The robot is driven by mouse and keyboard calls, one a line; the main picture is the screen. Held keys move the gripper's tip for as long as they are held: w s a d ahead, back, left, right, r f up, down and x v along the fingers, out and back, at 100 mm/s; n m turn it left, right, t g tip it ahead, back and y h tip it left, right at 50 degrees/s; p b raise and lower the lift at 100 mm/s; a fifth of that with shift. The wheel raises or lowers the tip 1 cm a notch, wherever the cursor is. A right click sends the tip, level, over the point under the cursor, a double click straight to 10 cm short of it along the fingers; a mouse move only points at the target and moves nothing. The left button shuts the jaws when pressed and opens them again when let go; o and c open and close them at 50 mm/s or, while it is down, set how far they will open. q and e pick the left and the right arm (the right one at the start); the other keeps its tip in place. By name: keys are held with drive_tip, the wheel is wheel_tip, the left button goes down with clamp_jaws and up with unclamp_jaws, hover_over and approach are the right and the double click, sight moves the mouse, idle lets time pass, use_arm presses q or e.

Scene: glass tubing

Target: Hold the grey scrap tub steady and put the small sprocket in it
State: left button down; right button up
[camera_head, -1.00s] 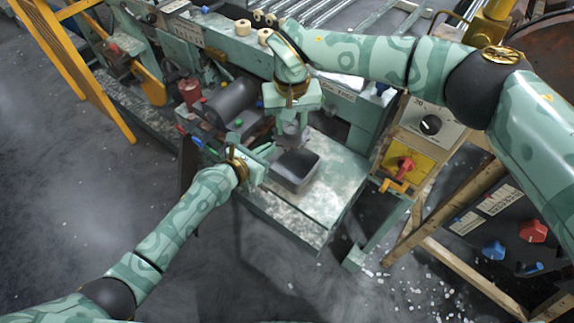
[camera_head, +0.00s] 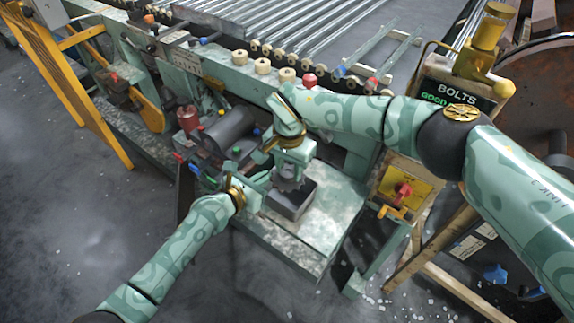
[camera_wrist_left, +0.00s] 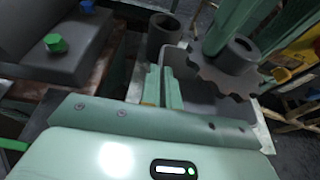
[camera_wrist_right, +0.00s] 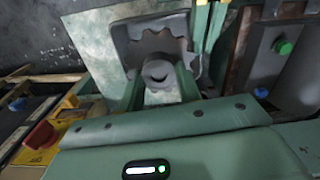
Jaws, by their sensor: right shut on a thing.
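The grey scrap tub (camera_head: 291,207) sits on the pale machine bed. The small sprocket (camera_wrist_right: 156,70), dark and toothed with a round hub, is in my right gripper (camera_wrist_right: 160,92). The gripper's fingers are on both sides of the hub. The sprocket also shows in the left wrist view (camera_wrist_left: 222,75), over the tub's opening. In the head view my right gripper (camera_head: 290,172) is right above the tub and partly hides it. My left gripper (camera_head: 264,184) is at the tub's left wall. In the left wrist view its fingers (camera_wrist_left: 164,88) are close together at the rim; their grip is unclear.
A dark grey cylindrical housing (camera_head: 228,127) and a red part (camera_head: 188,118) stand left of the tub. A dark hollow cylinder (camera_wrist_left: 166,38) is beside the tub. Bare bed (camera_head: 325,215) lies to the right. A yellow switch panel (camera_head: 405,188) stands further right.

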drive_tip(key=shift+f+m, duration=0.1)
drive_tip(key=shift+m, duration=0.4)
drive_tip(key=shift+f, duration=2.1)
drive_tip(key=o, duration=1.2)
drive_tip(key=shift+o, duration=0.2)
wheel_tip(320, 180, up, 12)
